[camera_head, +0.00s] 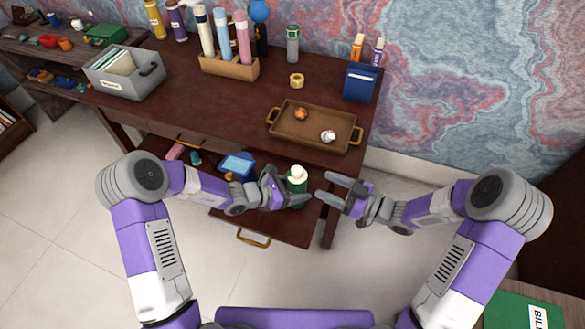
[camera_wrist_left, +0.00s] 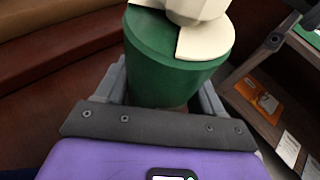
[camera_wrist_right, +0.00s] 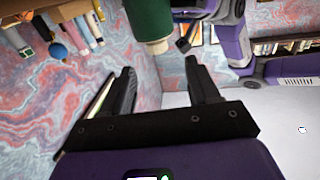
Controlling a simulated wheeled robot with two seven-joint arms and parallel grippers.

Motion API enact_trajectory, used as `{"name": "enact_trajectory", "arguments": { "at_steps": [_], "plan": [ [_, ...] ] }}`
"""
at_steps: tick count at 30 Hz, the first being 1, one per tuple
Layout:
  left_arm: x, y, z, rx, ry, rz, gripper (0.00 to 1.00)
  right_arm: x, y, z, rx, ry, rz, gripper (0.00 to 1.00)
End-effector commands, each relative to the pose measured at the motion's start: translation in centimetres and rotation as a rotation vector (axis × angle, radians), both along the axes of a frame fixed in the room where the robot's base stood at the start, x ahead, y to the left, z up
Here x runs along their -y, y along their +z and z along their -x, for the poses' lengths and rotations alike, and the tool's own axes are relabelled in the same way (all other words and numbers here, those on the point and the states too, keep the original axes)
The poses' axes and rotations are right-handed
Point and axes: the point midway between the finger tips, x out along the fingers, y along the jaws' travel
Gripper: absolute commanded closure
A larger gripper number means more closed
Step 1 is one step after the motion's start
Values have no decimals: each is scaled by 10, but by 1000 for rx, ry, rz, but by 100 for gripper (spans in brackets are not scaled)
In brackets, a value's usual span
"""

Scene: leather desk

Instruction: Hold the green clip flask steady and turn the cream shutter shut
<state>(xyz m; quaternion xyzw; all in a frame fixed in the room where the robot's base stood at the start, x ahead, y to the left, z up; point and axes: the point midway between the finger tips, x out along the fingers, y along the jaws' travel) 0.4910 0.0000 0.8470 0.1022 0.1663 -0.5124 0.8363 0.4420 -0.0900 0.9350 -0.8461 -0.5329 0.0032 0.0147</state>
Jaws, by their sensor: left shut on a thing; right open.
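My left gripper (camera_head: 287,192) is shut on the flask's green body from the left. In the left wrist view the green body (camera_wrist_left: 165,75) sits between the fingers, and the cream shutter (camera_wrist_left: 205,38) covers part of its top. My right gripper (camera_head: 325,187) is open and empty, just right of the flask and apart from it. In the right wrist view the flask (camera_wrist_right: 150,20) shows beyond the open fingers (camera_wrist_right: 163,75).
The open drawer (camera_head: 275,227) also holds a blue box (camera_head: 238,164) and small items at its left. Above it, the desk carries a brown tray (camera_head: 285,133), a grey bin (camera_head: 150,78), a wooden holder of tubes (camera_head: 230,67) and a blue holder (camera_head: 360,83). Open floor lies in front.

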Motion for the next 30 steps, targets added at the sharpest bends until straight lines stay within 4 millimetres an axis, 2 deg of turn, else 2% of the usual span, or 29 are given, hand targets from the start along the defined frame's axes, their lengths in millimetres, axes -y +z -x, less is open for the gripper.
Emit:
{"name": "enact_trajectory", "arguments": {
  "at_steps": [2, 5, 15, 21, 30],
  "plan": [
    [0, 0, 0, 0, 0, 0, 68, 2, 2, -3, 21, -5, 20, 40],
    [0, 0, 0, 0, 0, 0, 68, -5, 3, -8, 26, -4, 26, 40],
    [0, 0, 0, 0, 0, 0, 68, -65, 2, -36, 23, -3, 22, 40],
    [0, 0, 0, 0, 0, 0, 68, -92, 2, -49, 23, -5, 22, 40],
    [0, 0, 0, 0, 0, 0, 68, -104, 2, -55, 20, -7, 22, 40]
  ]
}}
